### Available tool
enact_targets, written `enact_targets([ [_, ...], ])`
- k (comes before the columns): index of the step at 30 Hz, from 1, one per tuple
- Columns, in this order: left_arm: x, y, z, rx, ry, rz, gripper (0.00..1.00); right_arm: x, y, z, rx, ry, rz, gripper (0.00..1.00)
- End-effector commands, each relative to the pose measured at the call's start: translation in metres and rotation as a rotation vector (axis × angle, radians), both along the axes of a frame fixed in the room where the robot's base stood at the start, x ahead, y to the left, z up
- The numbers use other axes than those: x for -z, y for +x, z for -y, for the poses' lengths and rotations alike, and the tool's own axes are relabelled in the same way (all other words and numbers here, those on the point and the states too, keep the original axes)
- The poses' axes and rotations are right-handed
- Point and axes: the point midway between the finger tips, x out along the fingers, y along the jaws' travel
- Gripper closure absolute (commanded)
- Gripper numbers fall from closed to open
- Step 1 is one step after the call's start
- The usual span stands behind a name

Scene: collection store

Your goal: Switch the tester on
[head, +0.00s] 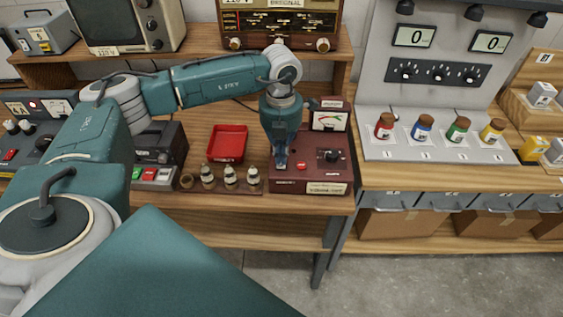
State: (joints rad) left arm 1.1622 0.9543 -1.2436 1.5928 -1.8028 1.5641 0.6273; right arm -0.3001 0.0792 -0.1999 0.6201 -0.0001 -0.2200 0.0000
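The tester is a dark red box (313,179) on the wooden bench, with a dial gauge (328,120) at its upper back, a black knob (332,156) and a red lamp or button (301,166) on its sloping front. My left gripper (281,167) points down at the left part of that front, just left of the red button. Its fingers look closed together, with nothing seen in them. Its tip hides the panel beneath it, and I cannot tell whether it touches. My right gripper is not in view.
A red tray (227,144) and a rack of several small bulbs or tubes (221,181) lie left of the tester. A radio (279,25) and an old monitor (126,22) stand on the shelf above. Several coloured-label jars (422,128) stand on the grey station to the right.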

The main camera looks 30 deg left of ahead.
Motion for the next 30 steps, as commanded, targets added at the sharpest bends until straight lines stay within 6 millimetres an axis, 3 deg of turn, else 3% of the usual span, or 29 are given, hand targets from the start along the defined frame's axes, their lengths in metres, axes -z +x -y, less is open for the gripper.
enact_targets([
  [30,0.016,0.0,0.0,0.0,0.0,0.0,1.0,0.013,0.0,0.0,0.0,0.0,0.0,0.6],
])
